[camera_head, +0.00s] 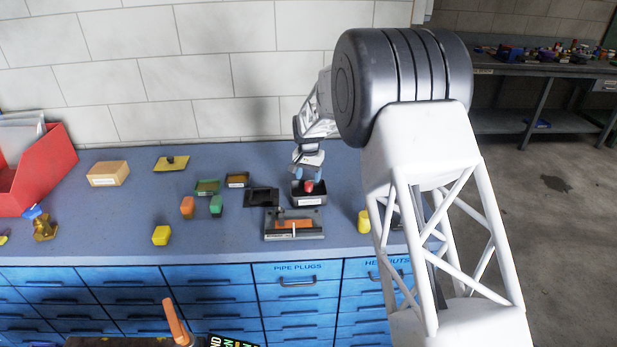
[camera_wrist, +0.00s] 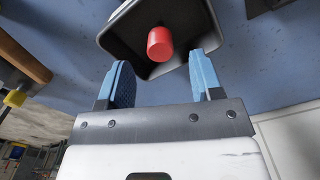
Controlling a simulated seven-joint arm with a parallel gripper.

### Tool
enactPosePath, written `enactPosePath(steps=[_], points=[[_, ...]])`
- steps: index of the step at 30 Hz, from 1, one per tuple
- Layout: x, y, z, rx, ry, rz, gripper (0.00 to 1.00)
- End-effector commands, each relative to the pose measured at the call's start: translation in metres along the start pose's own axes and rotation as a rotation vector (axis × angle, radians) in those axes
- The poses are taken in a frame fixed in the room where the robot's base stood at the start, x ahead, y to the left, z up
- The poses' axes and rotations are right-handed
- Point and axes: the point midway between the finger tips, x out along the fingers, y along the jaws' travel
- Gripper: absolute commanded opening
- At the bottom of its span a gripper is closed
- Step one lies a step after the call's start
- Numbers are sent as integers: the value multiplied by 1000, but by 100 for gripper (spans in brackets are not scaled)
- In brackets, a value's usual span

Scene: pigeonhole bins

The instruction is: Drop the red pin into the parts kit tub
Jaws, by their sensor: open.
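The red pin (camera_head: 309,186), a short red cylinder, shows at the mouth of a dark grey tub (camera_head: 309,201) with a pale label on its front. My gripper (camera_head: 308,172) is just above that tub, its blue fingers pointing down. In the wrist view, the fingers of my gripper (camera_wrist: 159,63) are spread apart, and the red pin (camera_wrist: 159,44) shows beyond their tips, with no finger closed on it. The tub (camera_wrist: 113,25) is behind the pin. I cannot tell whether the pin touches the tub floor.
A grey fixture with an orange block (camera_head: 294,234) stands in front of the tub, and a black tray (camera_head: 262,196) lies to its left. Green and orange blocks, a yellow cup (camera_head: 363,222) and a red bin (camera_head: 42,172) are also on the blue bench. The wall is close behind.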

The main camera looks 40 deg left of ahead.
Motion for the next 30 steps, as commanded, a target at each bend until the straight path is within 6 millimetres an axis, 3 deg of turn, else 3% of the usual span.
enactPosePath(steps=[13,30], points=[[-18,0,0,0,0,0,60],[-22,0,0,0,0,0,60]])
